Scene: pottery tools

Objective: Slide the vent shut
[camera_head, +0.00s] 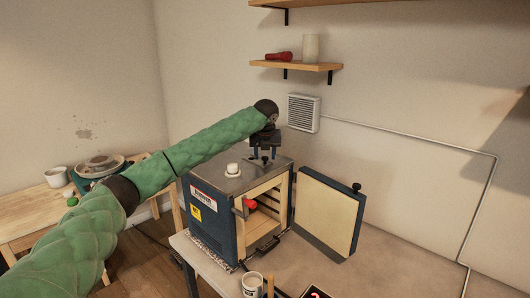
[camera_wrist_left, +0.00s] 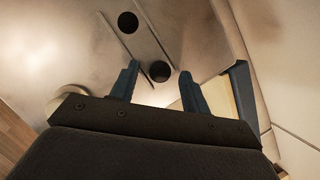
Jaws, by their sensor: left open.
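The kiln (camera_head: 213,216) stands on the table with its front door (camera_head: 328,213) swung open. On its grey top, a small dark knob (camera_head: 265,160) shows below my left gripper (camera_head: 264,150), whose jaws are open and point down. In the left wrist view, two thin parallel rails run across the kiln top (camera_wrist_left: 75,50). Between them are two dark round shapes: one farther off (camera_wrist_left: 128,22), and one (camera_wrist_left: 160,72) between the open fingertips of my left gripper (camera_wrist_left: 160,69). I cannot tell for sure which is the vent hole and which the knob. My right gripper is not in view.
A white plug (camera_head: 233,168) stands on the kiln top, left of the gripper. A wall shelf (camera_head: 297,66) and a wall grille (camera_head: 304,113) are behind. A mug (camera_head: 252,285) stands at the table front. The table (camera_head: 385,265) right of the door is clear.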

